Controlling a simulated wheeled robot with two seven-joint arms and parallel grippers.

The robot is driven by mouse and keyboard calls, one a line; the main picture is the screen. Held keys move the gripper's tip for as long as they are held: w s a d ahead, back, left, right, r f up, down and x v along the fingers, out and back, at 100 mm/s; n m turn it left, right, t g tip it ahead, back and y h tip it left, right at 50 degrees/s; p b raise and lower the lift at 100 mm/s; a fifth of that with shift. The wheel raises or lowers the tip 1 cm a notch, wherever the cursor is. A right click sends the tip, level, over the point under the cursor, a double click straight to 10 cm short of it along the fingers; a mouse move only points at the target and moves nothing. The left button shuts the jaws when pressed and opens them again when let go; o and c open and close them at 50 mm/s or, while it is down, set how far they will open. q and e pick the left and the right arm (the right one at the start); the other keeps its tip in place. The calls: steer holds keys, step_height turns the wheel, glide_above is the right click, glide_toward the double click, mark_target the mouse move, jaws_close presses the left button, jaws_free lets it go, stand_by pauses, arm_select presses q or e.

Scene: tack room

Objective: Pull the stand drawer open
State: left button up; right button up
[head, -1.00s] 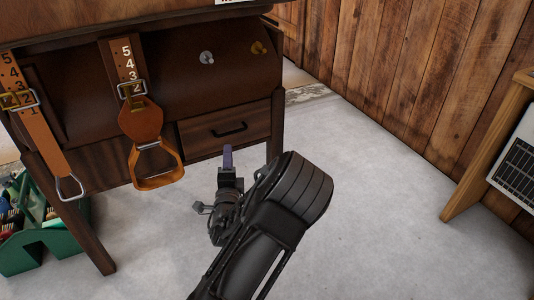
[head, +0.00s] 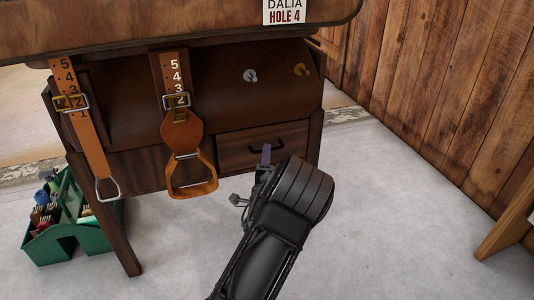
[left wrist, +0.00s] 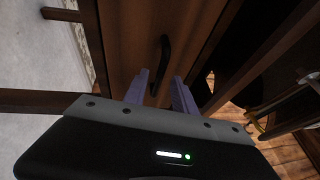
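The stand drawer (head: 238,152) is a dark wood front at the lower right of the stand and looks shut. Its black bar handle (head: 283,146) is partly behind my gripper in the head view. My left gripper (head: 266,154) is in front of the drawer, its purple finger overlapping the handle in the picture. In the left wrist view, the two purple fingers (left wrist: 160,90) are apart, with the handle (left wrist: 161,60) lined up between and just beyond their tips. Whether they touch it I cannot tell. My right gripper is not in view.
Leather straps with buckles and a stirrup (head: 190,175) hang from the stand left of the drawer. A green tote (head: 75,235) with brushes stands on the floor at left. A wooden wall (head: 440,90) is at right. The floor before the drawer is clear.

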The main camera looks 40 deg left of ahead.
arm_select(q)
steer(key=shift+x, duration=0.8)
steer(key=shift+f, duration=0.1)
steer(key=shift+c, duration=0.5)
jaws_close()
steer(key=shift+d, duration=0.1)
